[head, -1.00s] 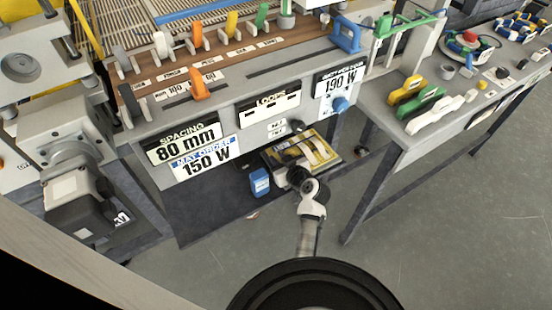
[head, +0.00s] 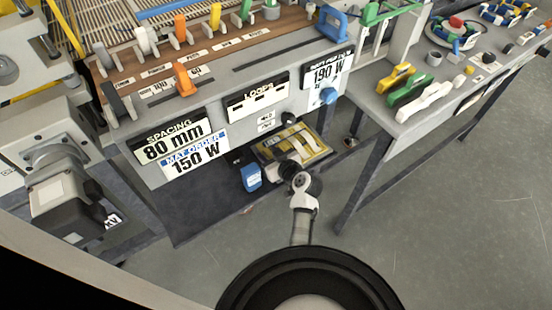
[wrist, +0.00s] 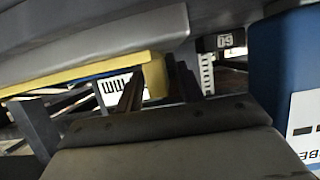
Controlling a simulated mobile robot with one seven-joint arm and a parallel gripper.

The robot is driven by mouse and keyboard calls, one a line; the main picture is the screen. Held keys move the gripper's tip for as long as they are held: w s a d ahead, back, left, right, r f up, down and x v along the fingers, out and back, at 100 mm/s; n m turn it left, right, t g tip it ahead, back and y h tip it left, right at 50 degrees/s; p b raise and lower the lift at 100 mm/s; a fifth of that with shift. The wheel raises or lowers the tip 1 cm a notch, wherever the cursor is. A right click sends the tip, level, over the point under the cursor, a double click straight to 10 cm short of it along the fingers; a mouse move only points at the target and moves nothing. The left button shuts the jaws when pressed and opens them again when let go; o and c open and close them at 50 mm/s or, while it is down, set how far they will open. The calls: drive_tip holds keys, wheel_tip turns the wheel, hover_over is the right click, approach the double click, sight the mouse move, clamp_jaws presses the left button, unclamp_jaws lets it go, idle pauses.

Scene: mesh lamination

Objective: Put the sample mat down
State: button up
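A flat yellow-edged piece with pale strips (head: 304,146), which may be the sample mat, is low beneath the bench front in the head view. My gripper (head: 285,168) is at its near edge; the wrist hides the fingertips there. In the wrist view a yellow-edged, layered piece (wrist: 85,72) crosses the upper left. Its yellow end (wrist: 155,76) shows between the two dark fingers of my gripper (wrist: 157,88). I cannot tell whether they grip it, or whether it rests on anything.
A blue box (head: 251,178) with a white label is just left of my gripper, close by at the right of the wrist view (wrist: 284,80). A dark lower shelf (head: 200,210) has bare room at left. A table leg (head: 362,185) stands to the right.

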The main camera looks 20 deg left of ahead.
drive_tip(key=b+v, duration=0.2)
drive_tip(key=v, duration=1)
drive_tip(key=shift+b, duration=0.4)
drive_tip(key=shift+d, duration=0.1)
